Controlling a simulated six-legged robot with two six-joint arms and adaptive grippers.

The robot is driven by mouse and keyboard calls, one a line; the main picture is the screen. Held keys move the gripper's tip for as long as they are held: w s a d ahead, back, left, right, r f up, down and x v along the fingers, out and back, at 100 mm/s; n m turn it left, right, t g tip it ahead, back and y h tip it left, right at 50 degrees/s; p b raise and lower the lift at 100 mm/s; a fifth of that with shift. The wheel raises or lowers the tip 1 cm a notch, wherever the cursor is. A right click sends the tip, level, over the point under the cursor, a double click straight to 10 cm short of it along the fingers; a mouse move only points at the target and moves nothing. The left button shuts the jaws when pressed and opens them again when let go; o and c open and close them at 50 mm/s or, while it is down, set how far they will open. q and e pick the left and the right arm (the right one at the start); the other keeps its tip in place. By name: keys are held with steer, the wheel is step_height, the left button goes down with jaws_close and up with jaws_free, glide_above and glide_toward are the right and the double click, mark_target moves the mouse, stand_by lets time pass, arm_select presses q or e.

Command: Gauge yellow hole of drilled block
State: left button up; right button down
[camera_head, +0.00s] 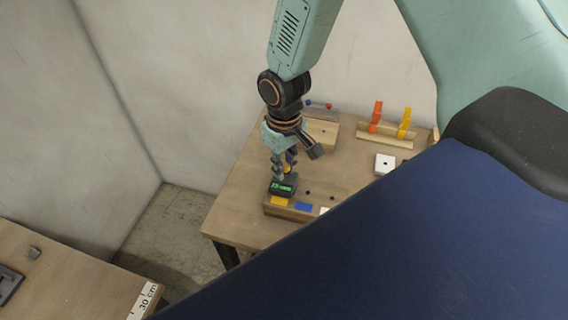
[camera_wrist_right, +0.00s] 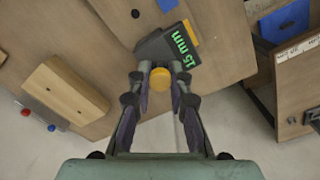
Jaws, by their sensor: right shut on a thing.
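The drilled wooden block (camera_head: 318,199) lies near the table's front edge. Its yellow label (camera_head: 280,201) is at the left end, with a blue label (camera_head: 304,206) and a partly covered white one to the right. My right gripper (camera_head: 284,176) is shut on the yellow knob (camera_wrist_right: 160,79) of a dark gauge (camera_head: 287,190). The gauge is at the block's yellow end. Its green display reads 15 mm in the right wrist view (camera_wrist_right: 180,48). The gauge covers the yellow hole, so how deep it sits cannot be told. My left gripper is out of view.
A rack (camera_head: 385,139) with an orange and a yellow piece stands at the back right. A white holed piece (camera_head: 385,163) lies before it. A tan wooden block (camera_head: 322,131) is behind the gripper, near red and blue pins. Another table (camera_head: 70,275) is at lower left.

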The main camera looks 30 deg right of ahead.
steer(key=shift+s+a+r, duration=0.1)
steer(key=shift+s+r, duration=0.05)
steer(key=shift+r, duration=0.15)
steer(key=shift+r+p, duration=0.3)
steer(key=shift+p, duration=0.2)
steer(key=shift+r+p, duration=0.55)
steer(key=shift+p, duration=0.15)
steer(key=shift+w, duration=0.2)
steer(key=shift+s, duration=0.15)
steer(key=c, duration=1.4)
jaws_free()
steer(key=shift+c, duration=0.2)
steer(key=shift+o, duration=1.2)
steer(key=shift+f, duration=0.1)
